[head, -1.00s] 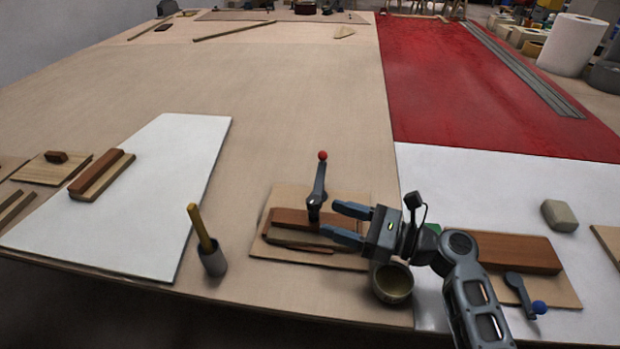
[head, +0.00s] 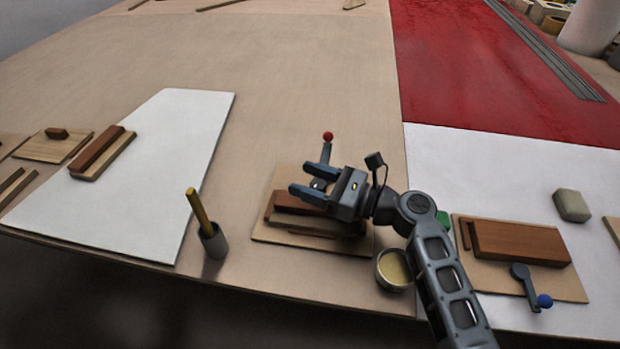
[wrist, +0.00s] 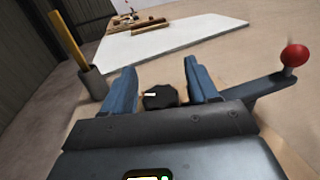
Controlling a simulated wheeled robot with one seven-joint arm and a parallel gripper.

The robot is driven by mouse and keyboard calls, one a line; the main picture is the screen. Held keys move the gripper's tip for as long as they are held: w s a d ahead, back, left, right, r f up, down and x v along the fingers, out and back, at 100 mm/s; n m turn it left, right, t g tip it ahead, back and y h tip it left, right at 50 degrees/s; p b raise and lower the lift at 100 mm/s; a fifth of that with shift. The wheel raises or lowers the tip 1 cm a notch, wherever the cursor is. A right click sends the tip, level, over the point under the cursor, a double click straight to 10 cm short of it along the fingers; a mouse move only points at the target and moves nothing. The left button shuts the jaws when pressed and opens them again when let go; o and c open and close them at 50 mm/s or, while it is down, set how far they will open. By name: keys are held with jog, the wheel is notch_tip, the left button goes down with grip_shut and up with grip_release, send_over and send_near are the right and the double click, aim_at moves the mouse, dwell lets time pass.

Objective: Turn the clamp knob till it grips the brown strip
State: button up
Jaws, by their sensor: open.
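A clamp with a dark lever (head: 325,155) and a red ball end (head: 328,136) stands on the central wooden board (head: 262,232). In the wrist view its dark, many-sided knob (wrist: 160,97) lies between my two blue-grey fingers, with a gap on each side. The red ball (wrist: 295,55) is at the upper right there. My gripper (head: 302,178) is open, above the board and around the knob in the head view. A brown wooden piece (head: 285,196) lies under it. My fingers and hand partly hide the brown strip and the clamp's contact with it.
A grey cup (head: 213,242) with a yellow-handled tool (head: 198,210) stands left of the board. A bowl (head: 393,270) is close to my arm at the front. At the right, another board (head: 570,287) has a brown block (head: 522,242) and a blue-ended lever (head: 544,301).

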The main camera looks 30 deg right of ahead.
jog(key=shift+c, duration=0.4)
jog(key=c, duration=0.9)
